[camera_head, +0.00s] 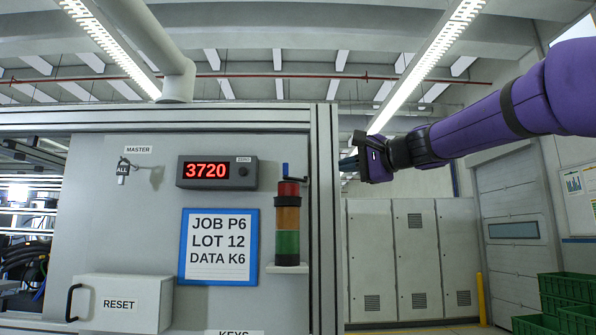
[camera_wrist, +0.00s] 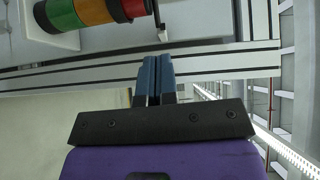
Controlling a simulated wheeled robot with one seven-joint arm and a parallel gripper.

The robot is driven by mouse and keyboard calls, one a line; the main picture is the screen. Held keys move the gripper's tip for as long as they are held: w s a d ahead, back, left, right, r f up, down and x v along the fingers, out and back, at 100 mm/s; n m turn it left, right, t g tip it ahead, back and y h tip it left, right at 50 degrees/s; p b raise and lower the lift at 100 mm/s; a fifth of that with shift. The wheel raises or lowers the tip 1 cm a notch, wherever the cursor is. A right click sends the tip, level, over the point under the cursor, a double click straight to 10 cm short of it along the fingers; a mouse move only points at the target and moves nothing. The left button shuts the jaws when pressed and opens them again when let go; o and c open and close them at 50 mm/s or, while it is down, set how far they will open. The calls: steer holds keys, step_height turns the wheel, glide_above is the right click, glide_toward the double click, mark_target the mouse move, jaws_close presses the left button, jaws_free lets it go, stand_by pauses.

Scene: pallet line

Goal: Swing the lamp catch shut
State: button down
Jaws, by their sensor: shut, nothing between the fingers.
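The stack lamp (camera_head: 288,225), with red, amber and green sections, stands on a small shelf on the grey panel. The lamp catch (camera_head: 285,169) is a small part with a blue upright end and a thin dark bar, at the top of the lamp by the red section. My gripper (camera_head: 347,163) is right of the panel's frame post, apart from the catch. In the wrist view, the lamp (camera_wrist: 95,12) is at the upper left and a small part that looks like the catch (camera_wrist: 162,32) is beside its red end. My gripper's blue fingers (camera_wrist: 158,78) are together and empty.
The metal frame post (camera_head: 324,220) lies between my gripper and the lamp. A red display (camera_head: 216,172), a blue-framed job sign (camera_head: 219,246) and a RESET box (camera_head: 122,303) are on the panel. Grey cabinets (camera_head: 400,260) and green crates (camera_head: 565,295) stand further back at the right.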

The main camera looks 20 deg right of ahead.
mark_target(294, 180)
steer(key=s+a+r+x, duration=0.1)
steer(key=a+x, duration=0.1)
steer(key=x, duration=1.1)
steer(key=shift+r, duration=0.25)
steer(key=shift+w+a, duration=0.5)
steer(key=shift+w, duration=0.1)
steer(key=shift+s+d, duration=0.1)
